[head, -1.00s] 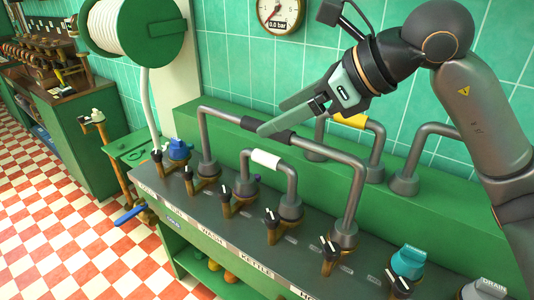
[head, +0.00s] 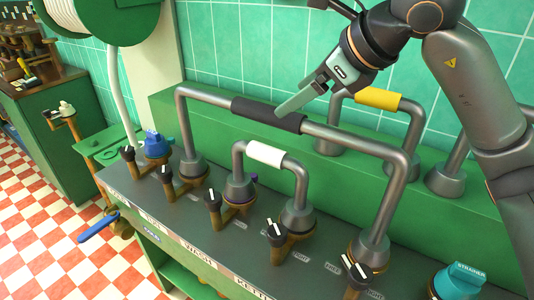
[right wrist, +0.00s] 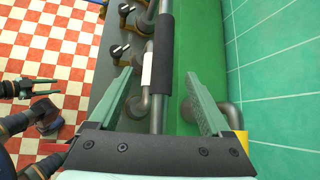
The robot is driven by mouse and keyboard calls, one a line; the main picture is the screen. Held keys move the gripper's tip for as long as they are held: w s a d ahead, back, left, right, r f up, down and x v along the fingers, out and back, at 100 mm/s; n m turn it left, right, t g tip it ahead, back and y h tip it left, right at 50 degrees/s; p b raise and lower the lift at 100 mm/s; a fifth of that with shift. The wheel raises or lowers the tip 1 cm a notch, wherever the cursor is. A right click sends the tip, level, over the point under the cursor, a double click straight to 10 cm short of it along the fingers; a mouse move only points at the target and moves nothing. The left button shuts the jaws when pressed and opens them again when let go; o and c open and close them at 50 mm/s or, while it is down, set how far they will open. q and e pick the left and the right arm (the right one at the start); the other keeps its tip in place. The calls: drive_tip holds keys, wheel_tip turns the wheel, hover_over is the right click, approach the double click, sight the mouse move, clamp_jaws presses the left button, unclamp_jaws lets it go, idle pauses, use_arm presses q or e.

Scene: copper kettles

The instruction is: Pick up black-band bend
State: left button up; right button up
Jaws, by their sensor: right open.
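The black-band bend (head: 391,189) is a large grey pipe arch over the console, with a black sleeve (head: 267,114) on its top bar. It also shows in the right wrist view, its black sleeve (right wrist: 166,50) running away from me. My right gripper (head: 286,106) is at the sleeve's right half in the head view. In the right wrist view my right gripper (right wrist: 160,76) is open, its green fingers apart on either side of the pipe. Contact cannot be told. My left gripper (right wrist: 50,88) shows small at the left of that view, its fingers apart and empty.
A smaller white-band bend (head: 265,153) stands just in front, beneath the black-band bend. A yellow-band bend (head: 378,100) stands behind, on the green ledge. Black-handled valves (head: 277,236) line the console front. The tiled wall (head: 240,50) closes off the back.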

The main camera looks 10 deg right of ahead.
sight(273, 108)
drive_tip(key=x, duration=0.4)
drive_tip(key=shift+w+a+f, duration=0.1)
drive_tip(key=shift+a+f, duration=0.05)
drive_tip(key=shift+a, duration=0.05)
drive_tip(key=shift+w+p+x, duration=0.2)
drive_tip(key=shift+p+x, duration=0.2)
drive_tip(key=shift+x, duration=2.75)
drive_tip(key=shift+d, duration=0.2)
clamp_jaws()
drive_tip(key=shift+r, duration=0.35)
